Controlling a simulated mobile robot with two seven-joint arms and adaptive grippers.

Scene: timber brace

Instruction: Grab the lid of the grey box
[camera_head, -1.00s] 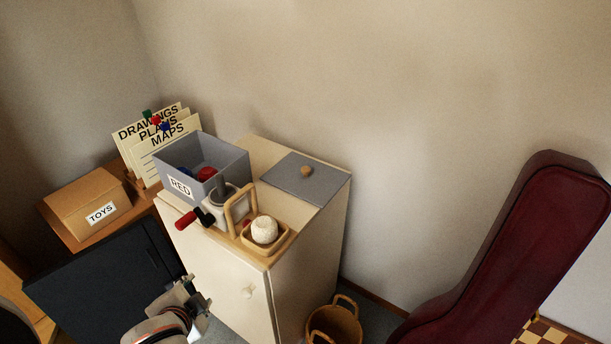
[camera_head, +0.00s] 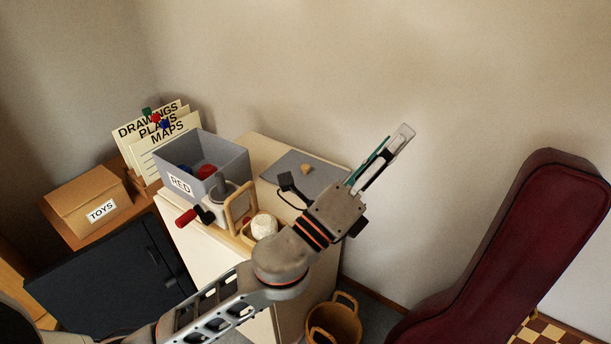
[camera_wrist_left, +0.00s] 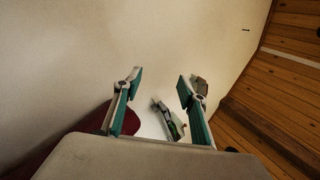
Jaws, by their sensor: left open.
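The grey lid (camera_head: 322,178) lies flat on the back right of the cream cabinet top, with a small wooden knob (camera_head: 306,169) on it. The open grey box (camera_head: 225,165), labelled RED, stands to its left with red and blue things inside. My left gripper (camera_head: 393,142) is open and empty. In the head view it shows to the right of the lid, pointing up and right, and the wrist covers the lid's front right part. The left wrist view shows its two fingers apart (camera_wrist_left: 160,82), with no lid between them. My right gripper is not seen.
A white grinder-like device (camera_head: 216,208) with a red handle and a wooden basket (camera_head: 246,232) holding a white thing stand at the cabinet's front. A dark red instrument case (camera_head: 510,250) leans at the right. A wicker basket (camera_head: 335,322) stands on the floor.

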